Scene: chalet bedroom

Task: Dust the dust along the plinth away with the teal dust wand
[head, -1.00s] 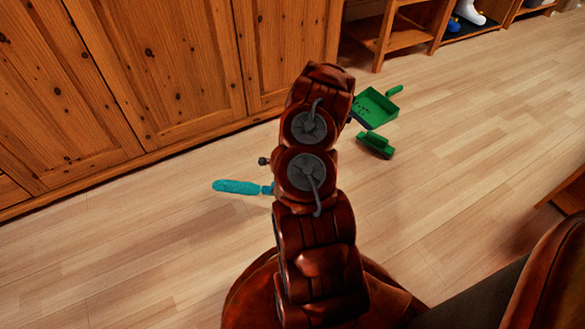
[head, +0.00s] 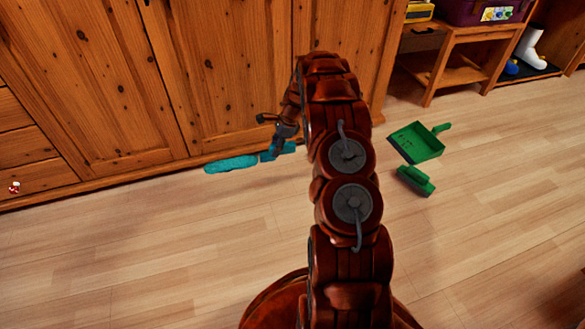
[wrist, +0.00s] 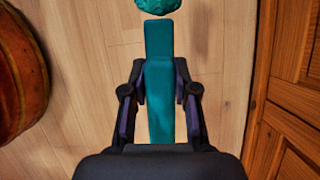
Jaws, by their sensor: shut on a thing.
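The teal dust wand (head: 230,164) has a fluffy head and a flat handle. In the head view it lies level along the foot of the wooden cabinet, its head pointing left. My gripper (head: 281,143) is shut on the handle; in the wrist view my gripper (wrist: 162,92) has a finger on each side of it, and the fluffy head (wrist: 156,4) is cut off at the top edge. The plinth (head: 110,180) runs along the cabinet's base. The wand's head appears close to it; I cannot tell if they touch. I cannot make out dust there.
The wooden cabinet (head: 100,80) bounds the floor at the back. A green dustpan (head: 420,148) and a green brush (head: 415,180) lie on the floor to the right of my arm. A wooden shelf (head: 455,75) stands behind them. The floor (head: 130,250) at the front left is clear.

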